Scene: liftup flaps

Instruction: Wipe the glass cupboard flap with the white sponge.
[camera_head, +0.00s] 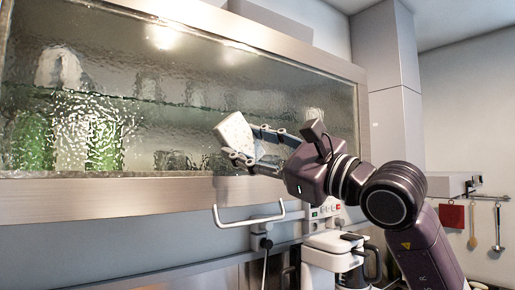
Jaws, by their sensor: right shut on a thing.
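The glass cupboard flap (150,85) has rippled glass in a metal-coloured frame and hangs closed across the left and middle of the head view. Blurred shapes, some green, show through it. My right gripper (243,146) comes in from the right and is shut on the white sponge (234,133), which is tilted. The sponge is in front of the lower right part of the glass; I cannot tell whether it touches it. My left gripper is not in the picture.
A light bar-shaped handle (249,219) sits below the flap. A white appliance (330,246) and a dark-handled jug (358,262) stand beneath my right arm. Utensils and a red item (452,217) hang from a rail on the right wall.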

